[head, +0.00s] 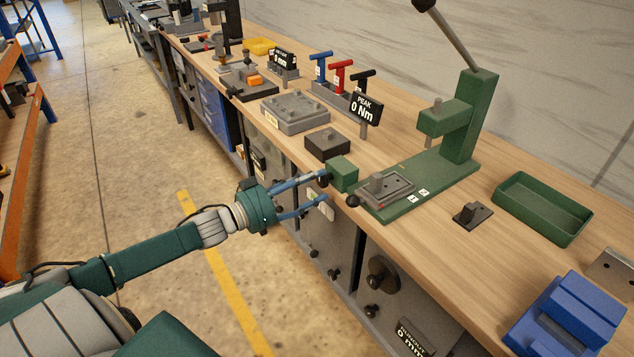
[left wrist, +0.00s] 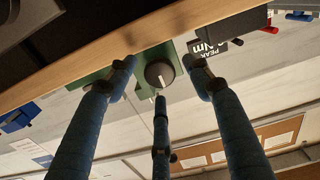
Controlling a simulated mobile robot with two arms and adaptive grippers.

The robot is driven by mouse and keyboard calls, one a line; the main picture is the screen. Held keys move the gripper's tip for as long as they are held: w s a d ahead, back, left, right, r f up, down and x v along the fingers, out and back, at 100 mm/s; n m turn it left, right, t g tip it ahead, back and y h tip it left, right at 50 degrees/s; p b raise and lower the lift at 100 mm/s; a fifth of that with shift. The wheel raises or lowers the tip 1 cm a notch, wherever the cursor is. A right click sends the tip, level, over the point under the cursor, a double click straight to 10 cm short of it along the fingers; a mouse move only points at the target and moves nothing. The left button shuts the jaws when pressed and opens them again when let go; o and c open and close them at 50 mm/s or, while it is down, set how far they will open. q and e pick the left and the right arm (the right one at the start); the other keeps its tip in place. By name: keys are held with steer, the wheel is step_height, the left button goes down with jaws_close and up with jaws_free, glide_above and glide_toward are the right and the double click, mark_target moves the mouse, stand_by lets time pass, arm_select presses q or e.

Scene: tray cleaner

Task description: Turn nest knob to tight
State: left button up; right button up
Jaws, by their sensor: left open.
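The nest knob seems to be a round dark knob with a pale pointer line; it faces me in the left wrist view (left wrist: 160,73), on the front of a small green block (head: 343,172). In the head view the knob (head: 323,179) shows as a small dark shape at the block's front. My left gripper (head: 324,187) is open in front of the bench edge. In the left wrist view its blue fingers spread around the knob, with gaps at both sides and one finger below. I cannot tell whether any finger touches it. No tight marking is readable. My right gripper is not in view.
A green press (head: 460,130) with a grey nest plate (head: 402,188) and a black ball knob (head: 352,201) stands just right of the block. A dark box (head: 327,143) sits behind. A green tray (head: 543,208) and blue block (head: 568,318) are farther right. The aisle floor is clear.

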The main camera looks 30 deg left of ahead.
arm_select(q)
steer(key=shift+x, duration=0.8)
steer(key=c, duration=1.1)
steer(key=shift+c, duration=0.2)
